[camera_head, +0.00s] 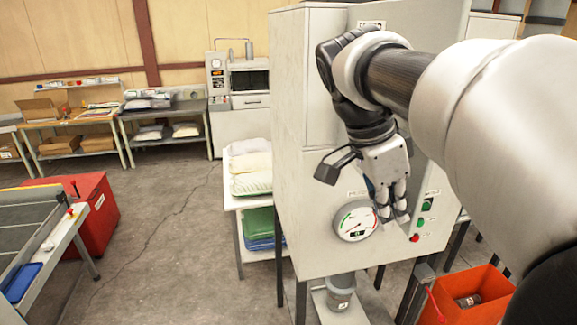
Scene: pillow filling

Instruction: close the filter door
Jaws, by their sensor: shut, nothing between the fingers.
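A tall light-grey machine cabinet (310,225) stands at the centre right in the head view. Its front carries a round gauge (355,221), a green button (427,204) and a red button (415,238). I cannot clearly tell which panel is the filter door; my arm covers much of the upper front. My gripper (394,217) is shut and empty, pointing down in front of the cabinet, just right of the gauge. Whether its fingertips touch the front cannot be told.
An orange bin (468,300) with a dark can in it stands on the floor at lower right. A grey canister (341,291) sits under the cabinet. A rack with folded fabric (251,166) stands left of it. The floor (170,230) farther left is clear up to a red box (95,208).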

